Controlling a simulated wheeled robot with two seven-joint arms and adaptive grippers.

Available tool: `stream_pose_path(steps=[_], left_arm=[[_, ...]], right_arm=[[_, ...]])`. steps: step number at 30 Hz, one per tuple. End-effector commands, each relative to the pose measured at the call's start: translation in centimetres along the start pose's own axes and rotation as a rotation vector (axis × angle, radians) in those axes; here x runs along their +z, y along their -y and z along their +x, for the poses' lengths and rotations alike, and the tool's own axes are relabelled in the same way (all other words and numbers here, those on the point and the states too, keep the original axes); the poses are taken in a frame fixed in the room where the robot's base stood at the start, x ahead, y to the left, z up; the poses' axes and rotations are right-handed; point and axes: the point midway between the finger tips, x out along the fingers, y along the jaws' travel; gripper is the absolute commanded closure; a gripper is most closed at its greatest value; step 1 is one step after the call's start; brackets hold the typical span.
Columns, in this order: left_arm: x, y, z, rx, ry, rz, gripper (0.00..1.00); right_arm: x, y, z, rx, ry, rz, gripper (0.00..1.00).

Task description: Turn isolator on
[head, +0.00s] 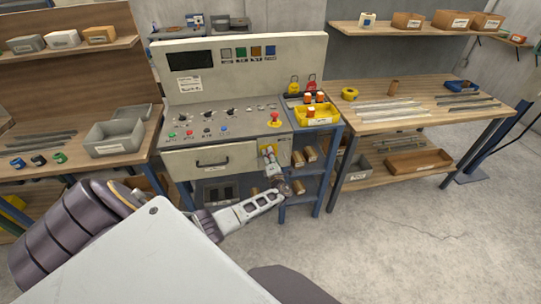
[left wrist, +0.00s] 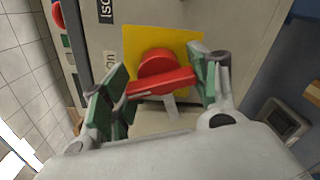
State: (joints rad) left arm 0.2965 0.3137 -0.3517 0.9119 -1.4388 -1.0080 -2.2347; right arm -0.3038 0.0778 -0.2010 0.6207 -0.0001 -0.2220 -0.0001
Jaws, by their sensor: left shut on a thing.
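The isolator has a red rotary handle (left wrist: 160,76) on a yellow square plate (left wrist: 135,42). In the left wrist view its bar lies nearly level, with the right end slightly higher. A label reading "On" (left wrist: 109,42) is left of the plate. My left gripper (left wrist: 165,86) has its green pads at the two ends of the bar and is shut on it. In the head view my left gripper (head: 268,162) reaches the right front of the grey machine (head: 215,158), and the handle is mostly hidden there. My right gripper is not in view.
The machine's panel has knobs, coloured buttons and a red emergency stop (head: 275,117). A drawer (head: 212,161) is left of the isolator. A blue cart (head: 326,130) with a yellow bin (head: 316,115) stands close on the right. Benches flank both sides; open floor lies at front right.

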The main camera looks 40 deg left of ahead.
Motion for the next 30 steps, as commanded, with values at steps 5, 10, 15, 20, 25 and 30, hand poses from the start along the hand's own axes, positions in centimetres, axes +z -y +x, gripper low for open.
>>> stream_pose_path(steps=[5,10,15,20,25,30], left_arm=[[0.3,-0.3,0.0,0.0,0.002,0.121,0.83],[0.3,-0.3,0.0,0.0,0.001,0.234,0.83],[0.2,-0.2,0.0,0.0,0.001,0.324,0.83],[0.2,-0.1,0.0,-0.001,0.001,0.376,0.83],[0.2,0.0,0.0,-0.001,0.002,0.399,0.83],[0.2,0.0,0.0,-0.001,0.002,0.402,0.83]], right_arm=[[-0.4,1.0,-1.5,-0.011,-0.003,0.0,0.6],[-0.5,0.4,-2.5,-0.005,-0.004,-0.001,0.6],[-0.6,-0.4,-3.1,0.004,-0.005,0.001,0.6],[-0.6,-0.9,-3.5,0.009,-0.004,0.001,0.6],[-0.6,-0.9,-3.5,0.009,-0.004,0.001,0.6],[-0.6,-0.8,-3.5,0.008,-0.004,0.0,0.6]])
